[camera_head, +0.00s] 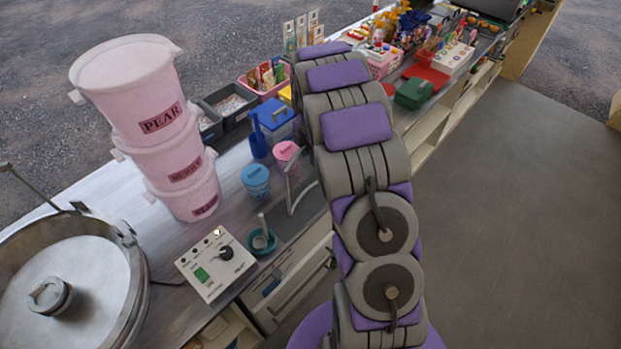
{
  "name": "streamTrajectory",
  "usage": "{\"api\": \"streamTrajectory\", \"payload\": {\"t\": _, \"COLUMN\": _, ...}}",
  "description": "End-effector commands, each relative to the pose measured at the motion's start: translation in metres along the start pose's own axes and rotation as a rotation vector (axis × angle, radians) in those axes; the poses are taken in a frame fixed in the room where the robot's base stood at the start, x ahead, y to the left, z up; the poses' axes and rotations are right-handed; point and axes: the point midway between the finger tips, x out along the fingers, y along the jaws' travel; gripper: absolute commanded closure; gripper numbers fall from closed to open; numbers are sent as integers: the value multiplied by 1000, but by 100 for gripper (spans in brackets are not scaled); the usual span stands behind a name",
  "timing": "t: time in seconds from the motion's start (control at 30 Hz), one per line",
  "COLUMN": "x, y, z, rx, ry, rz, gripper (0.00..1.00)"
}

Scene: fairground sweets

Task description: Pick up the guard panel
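A thin grey-framed upright piece (290,196) stands on the counter just left of my arm. It may be the guard panel, but I cannot tell for sure. My arm hides its right side. My arm, grey with purple pads, runs up the middle of the view from the bottom edge. My gripper does not show.
Left on the counter (150,235) are a round metal pan (85,285), stacked pink buckets (160,125) and a control box (215,264). Blue (256,183) and pink (285,152) tubs stand near the arm. Trays and sweets crowd the far end. Floor (510,230) at right is clear.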

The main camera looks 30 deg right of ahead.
Motion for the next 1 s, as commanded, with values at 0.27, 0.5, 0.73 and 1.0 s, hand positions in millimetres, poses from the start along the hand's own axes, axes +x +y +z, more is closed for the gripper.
{"api": "streamTrajectory", "payload": {"t": 0.27, "x": 0, "y": 0, "z": 3, "rx": 1, "ry": 3, "rz": 1, "gripper": 84}}
{"api": "streamTrajectory", "payload": {"t": 0.5, "x": 0, "y": 0, "z": 3, "rx": 1, "ry": 2, "rz": 0, "gripper": 100}}
{"api": "streamTrajectory", "payload": {"t": 0.73, "x": 0, "y": 0, "z": 3, "rx": 2, "ry": 2, "rz": 0, "gripper": 100}}
{"api": "streamTrajectory", "payload": {"t": 1.0, "x": -2, "y": 0, "z": 2, "rx": 1, "ry": 2, "rz": 1, "gripper": 100}}
